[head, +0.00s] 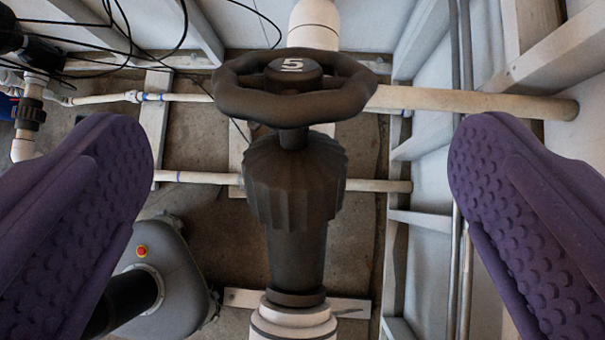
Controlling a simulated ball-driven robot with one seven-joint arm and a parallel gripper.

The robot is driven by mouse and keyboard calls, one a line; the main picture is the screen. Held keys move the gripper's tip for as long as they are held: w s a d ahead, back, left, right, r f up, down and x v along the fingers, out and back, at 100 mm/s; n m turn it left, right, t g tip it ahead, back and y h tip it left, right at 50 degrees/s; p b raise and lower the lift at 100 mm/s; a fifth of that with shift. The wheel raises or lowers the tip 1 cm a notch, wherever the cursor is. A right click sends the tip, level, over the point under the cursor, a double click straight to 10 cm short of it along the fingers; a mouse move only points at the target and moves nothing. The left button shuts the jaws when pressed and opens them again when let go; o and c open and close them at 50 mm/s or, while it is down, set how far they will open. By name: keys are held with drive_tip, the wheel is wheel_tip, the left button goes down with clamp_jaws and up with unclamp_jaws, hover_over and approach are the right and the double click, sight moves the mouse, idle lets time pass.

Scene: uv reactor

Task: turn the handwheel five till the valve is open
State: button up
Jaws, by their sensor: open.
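The handwheel five (293,107) is a dark wheel with a white "5" on its hub, in the upper middle of the head view. It sits on a dark valve body (294,180) with a ribbed collar, above a white pipe fitting. My gripper (300,165) is open, with one purple studded finger at the left and one at the right. The wheel and valve show between the fingers, with a clear gap on each side. Neither finger appears to touch the wheel. How far ahead of the fingertips the wheel lies is hard to tell.
Horizontal pipes (470,102) run behind the valve. White frame beams (545,60) and thin vertical pipes stand at the right. Black cables hang at the upper left, near a pipe fitting (30,115). Concrete floor shows behind.

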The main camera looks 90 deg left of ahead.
drive_tip(key=w+a+r+n+t+y+b, duration=0.1)
drive_tip(key=w+a+r+t+y+b, duration=0.25)
drive_tip(key=a, duration=0.25)
drive_tip(key=w+a+r+n+t+y+b, duration=0.1)
drive_tip(key=w+a+r+t+y+b, duration=0.15)
drive_tip(key=a+r+t, duration=0.35)
drive_tip(key=m+t+h+b, duration=0.2)
drive_tip(key=m+h+b, duration=0.8)
drive_tip(key=h, duration=1.3)
approach(264, 87)
drive_tip(key=shift+m, duration=0.5)
drive_tip(key=x, duration=0.2)
drive_tip(key=p+x, duration=0.1)
drive_tip(key=x, duration=0.2)
drive_tip(key=shift+w+a+f, duration=0.1)
drive_tip(key=shift+a, duration=0.15)
drive_tip(key=x, duration=0.7)
drive_tip(key=shift+w+d+f+b, duration=0.1)
drive_tip(key=shift+w+d+b, duration=0.1)
drive_tip(key=shift+d+b, duration=0.15)
drive_tip(key=c, duration=1)
